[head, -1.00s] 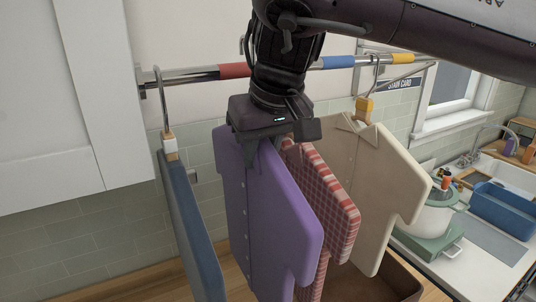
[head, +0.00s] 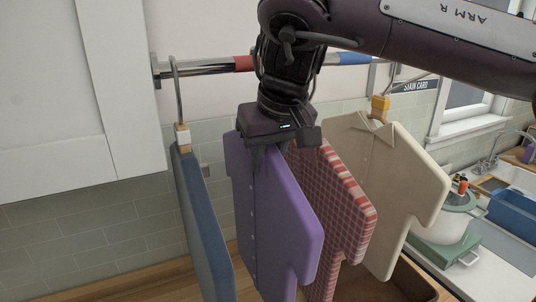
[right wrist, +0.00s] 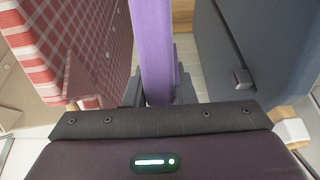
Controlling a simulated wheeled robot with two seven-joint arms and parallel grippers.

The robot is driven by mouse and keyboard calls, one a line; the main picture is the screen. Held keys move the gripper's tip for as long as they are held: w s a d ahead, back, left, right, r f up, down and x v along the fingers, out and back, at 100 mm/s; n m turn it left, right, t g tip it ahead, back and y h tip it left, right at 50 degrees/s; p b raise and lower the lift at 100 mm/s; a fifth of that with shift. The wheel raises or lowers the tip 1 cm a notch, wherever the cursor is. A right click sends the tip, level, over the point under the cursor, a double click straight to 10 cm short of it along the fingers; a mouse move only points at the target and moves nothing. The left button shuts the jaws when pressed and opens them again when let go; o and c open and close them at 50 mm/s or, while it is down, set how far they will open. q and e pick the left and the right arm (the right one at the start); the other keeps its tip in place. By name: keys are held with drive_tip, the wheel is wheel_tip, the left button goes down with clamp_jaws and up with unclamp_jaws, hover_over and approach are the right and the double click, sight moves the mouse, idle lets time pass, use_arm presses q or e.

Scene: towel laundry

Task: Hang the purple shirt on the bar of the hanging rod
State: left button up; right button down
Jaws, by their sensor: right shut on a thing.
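The purple shirt (head: 272,215) hangs from my right gripper (head: 268,158) in the head view, between a blue garment on the left and a red checked shirt on the right. The right gripper is shut on the shirt's top. In the right wrist view the shirt (right wrist: 153,45) shows edge-on between the fingers (right wrist: 158,95). The hanging rod (head: 205,68) is a metal bar with red and blue bands, running behind my arm. The shirt's own hook is hidden by the gripper and arm, so I cannot tell whether it touches the bar. My left gripper is out of view.
The blue garment (head: 205,230) hangs close on the left. The red checked shirt (head: 335,205) and beige shirt (head: 385,190) hang on the right. A white cabinet (head: 70,90) is at left. A brown bin (head: 410,280) is below; a pot (head: 455,220) stands right.

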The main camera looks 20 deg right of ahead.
drive_tip(key=c, duration=1.1)
unclamp_jaws()
drive_tip(key=shift+r, duration=0.1)
